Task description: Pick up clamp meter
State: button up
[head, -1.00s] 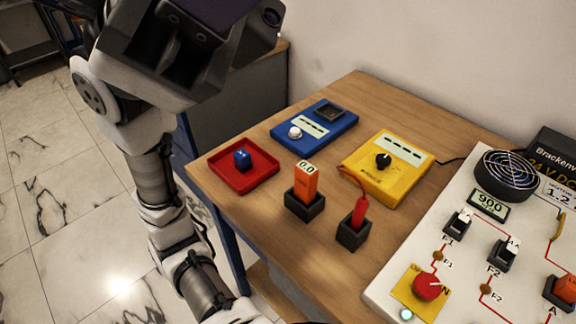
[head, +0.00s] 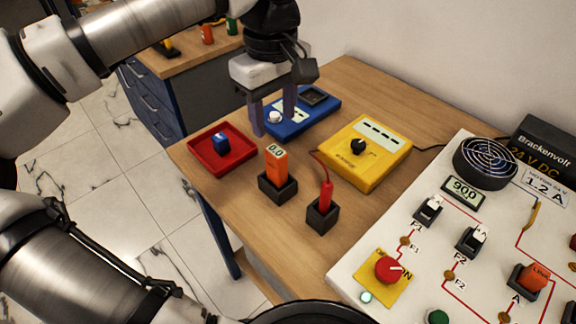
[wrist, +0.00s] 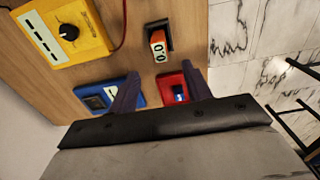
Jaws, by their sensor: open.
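The clamp meter looks to be the orange device (head: 277,166) with a 0.0 display, standing upright in a black holder (head: 278,187) on the wooden table. In the wrist view the orange device (wrist: 158,42) is at the upper middle, beyond my fingertips. My gripper (head: 272,118) is open and empty, pointing down. In the head view it hangs behind and above the orange device, in front of the blue unit. Its two fingers (wrist: 161,88) show spread apart in the wrist view. The lower part of the device is hidden in its holder.
A red tray (head: 243,168) holding a blue block (head: 221,142) is left of the holder. A blue unit (head: 312,126) lies behind. A yellow meter (head: 385,160) and a red probe (head: 326,196) in a black holder are to the right. A white panel (head: 400,225) fills the right.

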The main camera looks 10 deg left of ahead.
notch_tip(320, 180, down, 8)
jog(key=shift+a+f+p, duration=0.1)
jog(key=shift+p, duration=0.25)
jog(key=shift+f+p, duration=0.75)
jog(key=shift+f, duration=2)
grip_shut()
jog(key=shift+r, duration=0.15)
notch_tip(320, 180, up, 18)
jog(key=f+p, duration=0.1)
jog(key=p, duration=1)
notch_tip(320, 180, up, 8)
send_over(274, 151)
jog(key=shift+f+b, duration=0.1)
jog(key=shift+b, duration=0.3)
